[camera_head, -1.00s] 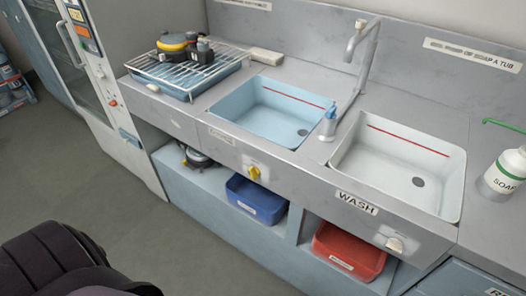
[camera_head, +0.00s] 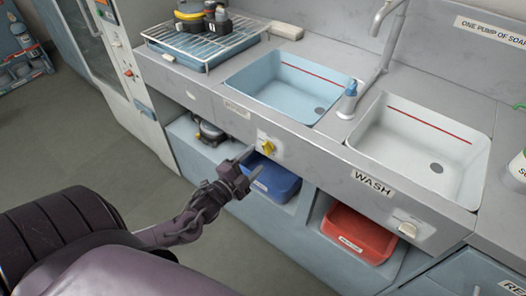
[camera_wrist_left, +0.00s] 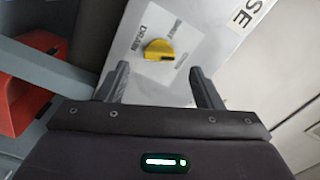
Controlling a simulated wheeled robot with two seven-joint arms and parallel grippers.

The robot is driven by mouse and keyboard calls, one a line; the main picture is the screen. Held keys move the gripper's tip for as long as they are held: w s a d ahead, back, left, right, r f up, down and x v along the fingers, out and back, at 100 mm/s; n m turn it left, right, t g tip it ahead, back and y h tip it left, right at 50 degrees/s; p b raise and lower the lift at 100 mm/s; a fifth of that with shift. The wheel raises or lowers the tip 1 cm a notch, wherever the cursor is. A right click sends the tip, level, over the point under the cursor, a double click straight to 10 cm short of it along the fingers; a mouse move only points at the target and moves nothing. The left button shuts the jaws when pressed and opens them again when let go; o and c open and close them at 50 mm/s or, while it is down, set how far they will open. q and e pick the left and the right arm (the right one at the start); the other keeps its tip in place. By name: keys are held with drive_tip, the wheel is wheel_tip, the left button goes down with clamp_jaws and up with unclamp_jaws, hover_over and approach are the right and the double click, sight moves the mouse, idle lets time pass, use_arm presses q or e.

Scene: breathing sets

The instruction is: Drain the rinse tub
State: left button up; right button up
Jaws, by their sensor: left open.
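The rinse tub (camera_head: 262,92) is the light blue left basin, with a red line inside and a dark drain hole. It looks empty of objects. A yellow drain knob (camera_head: 268,147) sits on the counter front below it. In the left wrist view the yellow knob (camera_wrist_left: 160,50) is on a plate reading DRAIN and SHUT. My left gripper (camera_head: 245,166) is open and empty just in front of the knob. In the wrist view its fingers (camera_wrist_left: 162,84) stand apart either side of the knob, not touching it. My right gripper is not in view.
The white wash tub (camera_head: 400,165) and its pale knob (camera_head: 408,229) are to the right. A blue bin (camera_head: 277,182) and a red bin (camera_head: 355,238) sit on the shelf below. A rack (camera_head: 200,42) with gear stands left. The tap (camera_head: 382,45) rises behind the tubs.

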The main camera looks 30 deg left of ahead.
sight(264, 150)
use_arm(q)
drive_tip(key=shift+w+d, duration=0.2)
drive_tip(key=shift+w, duration=2.45)
drive_tip(key=c, duration=1)
